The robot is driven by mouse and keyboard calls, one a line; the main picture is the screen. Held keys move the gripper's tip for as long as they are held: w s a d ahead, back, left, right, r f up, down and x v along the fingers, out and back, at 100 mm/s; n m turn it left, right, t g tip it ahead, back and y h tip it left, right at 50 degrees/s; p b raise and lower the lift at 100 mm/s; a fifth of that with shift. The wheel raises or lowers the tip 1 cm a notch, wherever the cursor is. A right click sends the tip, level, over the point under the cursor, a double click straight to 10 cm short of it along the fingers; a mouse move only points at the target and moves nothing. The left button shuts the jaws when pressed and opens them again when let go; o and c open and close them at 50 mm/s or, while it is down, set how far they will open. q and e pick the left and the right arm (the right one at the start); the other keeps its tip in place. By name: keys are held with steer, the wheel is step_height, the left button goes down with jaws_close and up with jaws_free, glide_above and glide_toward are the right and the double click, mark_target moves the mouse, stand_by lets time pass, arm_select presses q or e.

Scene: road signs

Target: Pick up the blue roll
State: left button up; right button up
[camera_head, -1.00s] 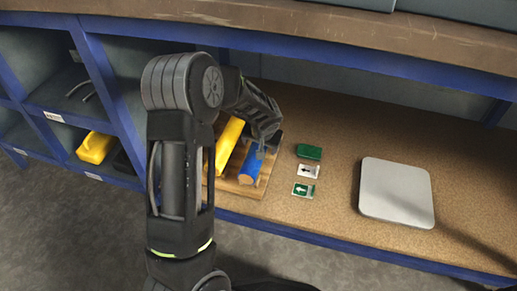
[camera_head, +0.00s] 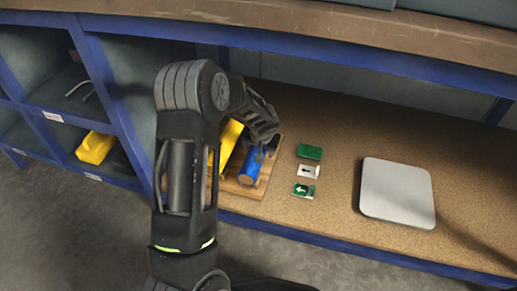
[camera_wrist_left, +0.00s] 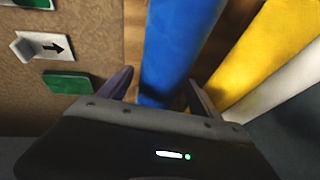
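The blue roll (camera_head: 251,166) lies on a wooden board (camera_head: 257,188) on the shelf, beside a yellow roll (camera_head: 229,143). My left gripper (camera_head: 264,149) reaches down at the far end of the blue roll, partly hiding it. In the left wrist view the blue roll (camera_wrist_left: 173,55) runs between the two open fingers of the left gripper (camera_wrist_left: 161,78). A small gap shows between the left-hand finger and the roll; the right-hand finger is very close to it, and I cannot tell whether it touches. My right gripper is not in view.
Right of the board lie a green block (camera_head: 310,152), a white arrow sign (camera_head: 308,171) and a green arrow sign (camera_head: 304,190). A grey square plate (camera_head: 398,193) lies further right. A yellow object (camera_head: 95,148) sits in the left cubby. The upper shelf edge overhangs behind.

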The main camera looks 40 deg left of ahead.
arm_select(q)
jaws_close()
stand_by(0.6)
